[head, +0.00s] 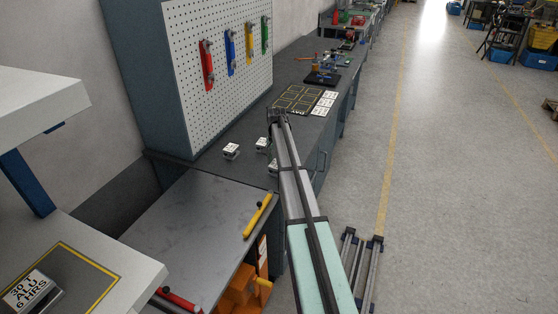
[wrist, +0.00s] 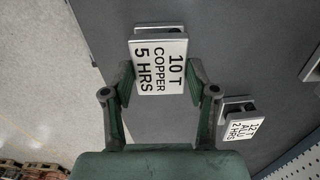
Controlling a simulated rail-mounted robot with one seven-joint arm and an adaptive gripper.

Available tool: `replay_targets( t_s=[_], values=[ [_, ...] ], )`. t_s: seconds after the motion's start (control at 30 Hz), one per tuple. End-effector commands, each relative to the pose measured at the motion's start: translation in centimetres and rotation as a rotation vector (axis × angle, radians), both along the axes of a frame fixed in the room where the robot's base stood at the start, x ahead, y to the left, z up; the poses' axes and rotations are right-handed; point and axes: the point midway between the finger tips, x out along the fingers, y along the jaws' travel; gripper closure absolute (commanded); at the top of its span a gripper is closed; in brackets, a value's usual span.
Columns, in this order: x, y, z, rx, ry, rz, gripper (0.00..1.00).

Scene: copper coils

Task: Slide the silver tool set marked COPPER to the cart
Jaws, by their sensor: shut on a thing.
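The silver tool set marked COPPER (wrist: 158,65) has a white label reading 10 T COPPER 5 HRS. It lies on the dark workbench, close to the bench edge in the wrist view. My gripper (wrist: 160,81) is shut on it, with one finger at each side. In the head view a small part of the set (head: 272,169) shows beside my arm, and the arm hides the gripper fingers. The cart (head: 180,222), with a grey top and a yellow handle, stands against the near end of the bench.
A set marked 12 T ALU 2 HRS (wrist: 238,122) lies beside my gripper, towards the pegboard (head: 225,60). Another set (head: 231,150) sits nearer the pegboard. A white stand (head: 120,270) at left bears a 30 T ALU set. The cart top is clear apart from its handles.

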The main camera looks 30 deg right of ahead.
Motion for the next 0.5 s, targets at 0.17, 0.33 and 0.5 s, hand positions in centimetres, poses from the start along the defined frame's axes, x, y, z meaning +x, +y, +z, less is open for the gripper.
replay_targets(
  t_s=[0.17, 0.33, 0.5],
  values=[
    [-0.6, 1.7, -0.1, 0.002, 0.001, 0.001, 0.77],
    [-1.1, 3.2, -0.1, 0.002, 0.001, 0.001, 0.77],
    [-1.5, 4.6, -0.1, 0.002, 0.002, 0.001, 0.77]
  ],
)
